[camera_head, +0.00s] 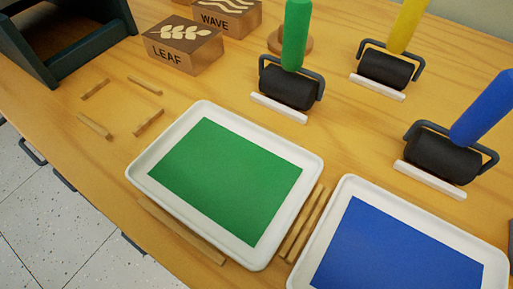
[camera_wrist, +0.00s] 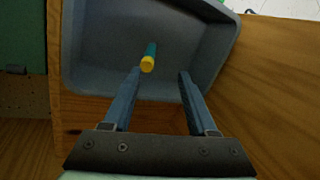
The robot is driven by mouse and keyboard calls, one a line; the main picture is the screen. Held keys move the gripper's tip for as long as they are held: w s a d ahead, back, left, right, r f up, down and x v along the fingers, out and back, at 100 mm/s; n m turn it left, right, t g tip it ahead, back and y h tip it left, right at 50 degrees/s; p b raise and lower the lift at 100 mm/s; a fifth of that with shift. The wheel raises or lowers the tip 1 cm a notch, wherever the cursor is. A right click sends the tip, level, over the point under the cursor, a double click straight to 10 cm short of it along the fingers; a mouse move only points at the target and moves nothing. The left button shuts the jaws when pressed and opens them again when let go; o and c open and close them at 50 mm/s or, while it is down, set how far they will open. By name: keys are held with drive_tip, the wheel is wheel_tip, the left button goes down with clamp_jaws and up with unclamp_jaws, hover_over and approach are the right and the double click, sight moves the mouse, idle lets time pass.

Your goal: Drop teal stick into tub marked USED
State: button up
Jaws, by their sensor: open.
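In the wrist view a teal stick (camera_wrist: 151,49) with a yellow end (camera_wrist: 147,64) shows within the outline of a grey tub (camera_wrist: 88,78). The yellow end faces the camera. I cannot tell whether the stick rests on the tub floor or is in the air above it. My gripper (camera_wrist: 159,73) is open over the tub, its two fingers apart. The stick is near the left fingertip, with no grip on it visible. No USED marking shows on the tub. The head view shows neither the gripper, the stick nor the tub.
Wooden surface (camera_wrist: 275,85) lies right of the tub. In the head view, a green ink tray (camera_head: 140,170), a blue ink tray (camera_head: 322,222), several rollers (camera_head: 288,90) and a LEAF block (camera_head: 182,50) crowd the table. A dark open box (camera_head: 40,65) stands at the back left.

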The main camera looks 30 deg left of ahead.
drive_tip(key=p+v, duration=0.2)
drive_tip(key=v, duration=0.5)
drive_tip(key=shift+p, duration=0.4)
drive_tip(key=shift+r+p, duration=2.05)
drive_tip(key=shift+p, duration=0.55)
drive_tip(key=shift+s, duration=0.1)
